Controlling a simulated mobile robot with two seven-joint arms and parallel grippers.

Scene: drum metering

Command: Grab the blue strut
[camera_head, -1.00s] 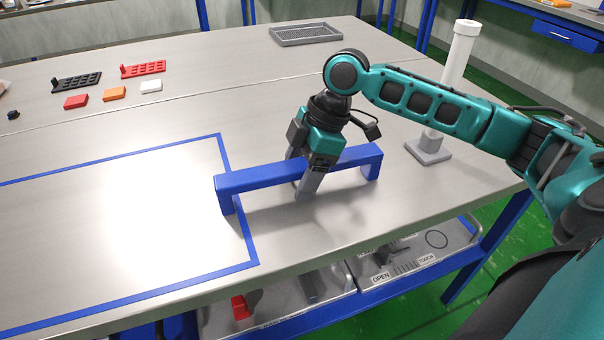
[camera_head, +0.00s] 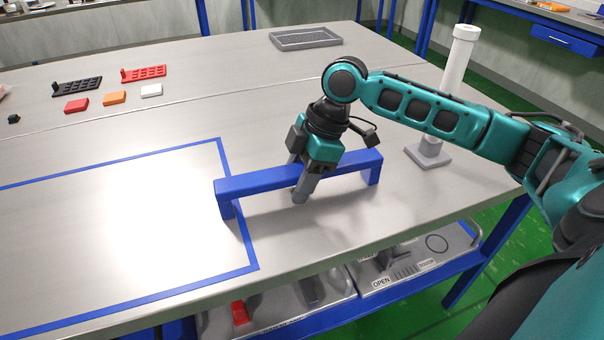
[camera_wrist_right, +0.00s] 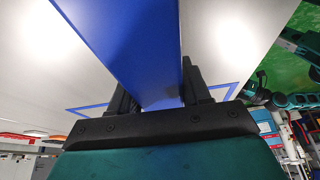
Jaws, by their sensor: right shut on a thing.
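The blue strut (camera_head: 255,180) is a bridge-shaped bar with a leg at each end, standing on the metal table. Its left leg is by the right edge of the blue-taped rectangle. My right gripper (camera_head: 301,184) comes down over the middle of the bar, with its fingers on either side, and is shut on it. In the right wrist view the strut (camera_wrist_right: 125,45) runs between the two dark fingers (camera_wrist_right: 160,100). The strut's legs appear to rest on the table. My left gripper is not in view.
A white post on a grey base (camera_head: 428,155) stands to the right. A grey tray (camera_head: 306,38) lies at the back. Black (camera_head: 77,86) and red (camera_head: 143,73) racks and small blocks lie at the far left. The taped area (camera_head: 110,215) is clear.

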